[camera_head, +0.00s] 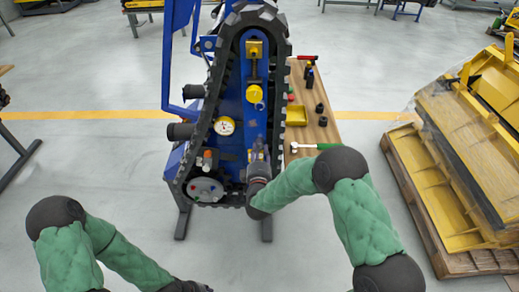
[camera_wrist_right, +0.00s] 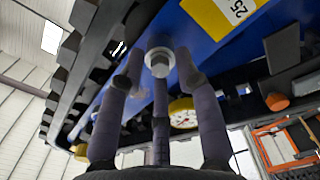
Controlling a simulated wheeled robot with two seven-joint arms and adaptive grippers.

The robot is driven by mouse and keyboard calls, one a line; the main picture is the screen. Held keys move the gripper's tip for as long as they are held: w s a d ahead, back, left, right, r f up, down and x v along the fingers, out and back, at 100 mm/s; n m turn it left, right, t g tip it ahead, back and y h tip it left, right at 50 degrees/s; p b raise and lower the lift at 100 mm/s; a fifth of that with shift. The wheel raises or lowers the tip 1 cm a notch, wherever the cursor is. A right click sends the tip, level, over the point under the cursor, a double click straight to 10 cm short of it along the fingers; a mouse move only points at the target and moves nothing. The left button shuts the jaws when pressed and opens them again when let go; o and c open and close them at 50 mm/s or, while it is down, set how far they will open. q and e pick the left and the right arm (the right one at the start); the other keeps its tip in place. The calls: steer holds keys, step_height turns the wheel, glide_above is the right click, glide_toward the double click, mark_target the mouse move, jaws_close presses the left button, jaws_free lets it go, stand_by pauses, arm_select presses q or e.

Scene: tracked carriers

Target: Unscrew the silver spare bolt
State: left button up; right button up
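The silver bolt (camera_wrist_right: 160,61) is in the blue side plate of the tracked carrier (camera_head: 231,105), with its hex head facing the right wrist camera. My right gripper (camera_head: 258,155) is at the lower right of the carrier. In the right wrist view, its fingers (camera_wrist_right: 159,76) are spread around the bolt head, with gaps visible at the sides. In the head view I cannot make out the bolt at the gripper. My left gripper (camera_head: 188,287) is barely in view at the bottom edge, away from the carrier; its fingers cannot be made out.
A wooden bench (camera_head: 325,132) behind the carrier holds a green-handled hammer (camera_head: 314,146), a yellow tray (camera_head: 296,115) and dark tools. A pallet with yellow parts (camera_head: 460,150) stands at the right. A gauge (camera_head: 224,126) is on the carrier.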

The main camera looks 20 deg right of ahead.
steer(key=m+b, duration=0.3)
steer(key=m, duration=0.3)
steer(key=shift+f, duration=0.2)
steer(key=shift+r+m+b, duration=0.1)
steer(key=shift+m+b, duration=0.45)
steer(key=shift+m, duration=0.35)
steer(key=m+b, duration=0.3)
steer(key=m, duration=0.1)
steer(key=shift+m+b, duration=0.45)
steer(key=shift+m, duration=0.25)
steer(key=m, duration=0.4)
